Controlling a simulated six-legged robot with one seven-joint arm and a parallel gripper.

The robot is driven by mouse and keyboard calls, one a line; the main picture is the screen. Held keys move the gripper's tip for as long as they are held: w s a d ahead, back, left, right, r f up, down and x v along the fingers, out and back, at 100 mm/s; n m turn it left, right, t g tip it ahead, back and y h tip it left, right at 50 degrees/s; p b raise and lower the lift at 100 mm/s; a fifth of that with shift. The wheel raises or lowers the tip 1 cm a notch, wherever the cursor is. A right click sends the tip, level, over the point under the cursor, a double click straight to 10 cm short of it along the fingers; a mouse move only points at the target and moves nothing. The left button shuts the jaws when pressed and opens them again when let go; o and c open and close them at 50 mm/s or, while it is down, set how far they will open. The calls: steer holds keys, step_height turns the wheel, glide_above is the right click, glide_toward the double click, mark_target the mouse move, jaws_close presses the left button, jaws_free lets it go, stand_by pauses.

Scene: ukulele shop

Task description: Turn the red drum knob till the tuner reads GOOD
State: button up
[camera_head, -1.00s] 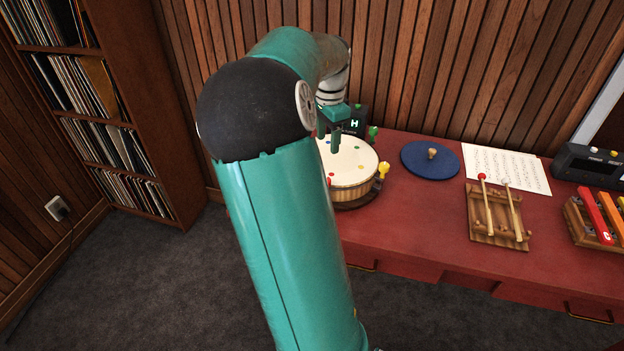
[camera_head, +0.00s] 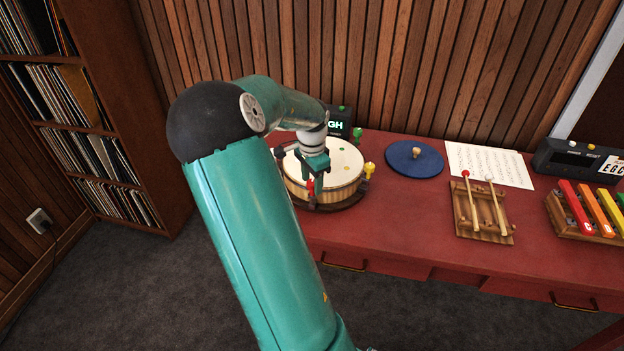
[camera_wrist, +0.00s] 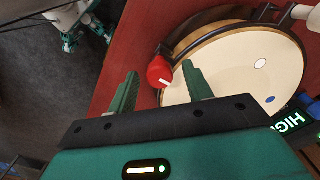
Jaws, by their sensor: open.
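The round drum (camera_head: 345,185) has a cream skin with coloured dots and a wooden side, and stands on the red table. It also shows in the wrist view (camera_wrist: 225,70). The red knob (camera_wrist: 159,72) sits at the drum's rim, with a white mark on its face. My gripper (camera_wrist: 160,72) is open, with one finger on either side of the knob at the tips; I cannot tell whether they touch it. In the head view my gripper (camera_head: 315,185) partly hides the knob. The tuner (camera_head: 340,122) behind the drum is partly covered; its green letters, "HIG" in the wrist view (camera_wrist: 293,122), suggest HIGH.
A yellow knob (camera_head: 369,170) and a green knob (camera_head: 358,134) stand at the drum's rim. To the right are a blue disc (camera_head: 400,165), sheet music (camera_head: 490,163), a mallet rack (camera_head: 482,222), a xylophone (camera_head: 590,215) and a dark device (camera_head: 570,160). Red table (camera_head: 400,220) lies bare in front.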

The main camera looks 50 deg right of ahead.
steer(key=c, duration=1)
steer(key=shift+o, duration=0.2)
steer(key=shift+n, duration=0.3)
steer(key=shift+n, duration=2.6)
steer(key=o, duration=1)
steer(key=shift+c, duration=0.2)
